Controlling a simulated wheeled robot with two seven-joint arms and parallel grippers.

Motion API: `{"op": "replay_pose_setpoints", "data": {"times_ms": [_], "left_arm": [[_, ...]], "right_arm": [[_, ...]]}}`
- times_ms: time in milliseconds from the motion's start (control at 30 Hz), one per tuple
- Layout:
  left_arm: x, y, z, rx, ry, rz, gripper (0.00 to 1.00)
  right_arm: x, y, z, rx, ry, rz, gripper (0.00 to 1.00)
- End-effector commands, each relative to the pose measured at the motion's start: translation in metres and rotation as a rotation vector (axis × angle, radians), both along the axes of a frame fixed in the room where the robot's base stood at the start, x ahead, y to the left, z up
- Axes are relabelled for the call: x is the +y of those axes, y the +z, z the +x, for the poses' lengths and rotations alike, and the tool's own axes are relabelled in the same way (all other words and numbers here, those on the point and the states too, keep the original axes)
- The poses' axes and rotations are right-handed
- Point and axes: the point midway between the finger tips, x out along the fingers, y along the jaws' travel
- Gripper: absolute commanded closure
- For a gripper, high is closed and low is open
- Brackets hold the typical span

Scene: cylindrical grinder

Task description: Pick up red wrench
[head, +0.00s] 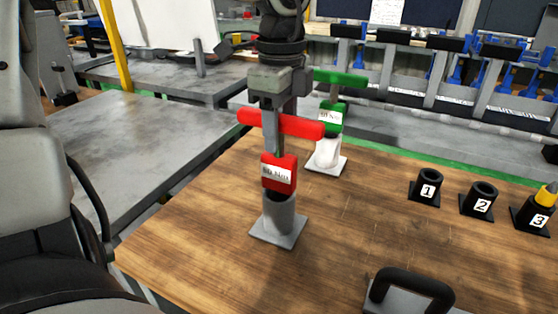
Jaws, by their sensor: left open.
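The red wrench (281,123) has a red T-handle, a thin shaft and a red block with a white label. It stands upright in a grey holder (279,219) with a square base on the wooden table. My left gripper (277,132) comes down from above at the T-handle, pointing downward and open. One finger shows in front of the bar, near its middle. The other finger is mostly hidden, so I cannot tell whether it touches the wrench. My right gripper is not in view.
A green T-handled wrench (333,115) stands in a white holder (326,155) just behind. Black numbered cups (425,188) stand to the right on the wooden table (200,228). A black handle (412,284) is at the front. Grey metal tables lie left and behind.

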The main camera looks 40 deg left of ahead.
Motion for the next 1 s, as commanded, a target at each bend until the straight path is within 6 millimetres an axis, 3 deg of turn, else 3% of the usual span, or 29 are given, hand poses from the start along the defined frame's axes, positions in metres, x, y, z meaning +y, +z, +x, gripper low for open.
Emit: {"op": "replay_pose_setpoints", "data": {"times_ms": [200,433,467,633,1000], "left_arm": [[0.000,-0.024,0.000,0.001,-0.001,-0.001,0.50],[0.000,-0.026,0.001,-0.002,0.000,0.000,0.50],[0.000,-0.026,0.001,-0.002,0.000,0.000,0.53],[0.000,-0.026,0.001,-0.001,0.000,-0.001,1.00],[0.000,-0.022,0.001,-0.005,-0.001,0.001,1.00]], "right_arm": [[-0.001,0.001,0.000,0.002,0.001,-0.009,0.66],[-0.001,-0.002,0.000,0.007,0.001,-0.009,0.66],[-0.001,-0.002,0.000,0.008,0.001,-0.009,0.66],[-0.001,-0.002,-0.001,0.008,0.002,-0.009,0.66],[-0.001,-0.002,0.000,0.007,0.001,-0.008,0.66]]}}
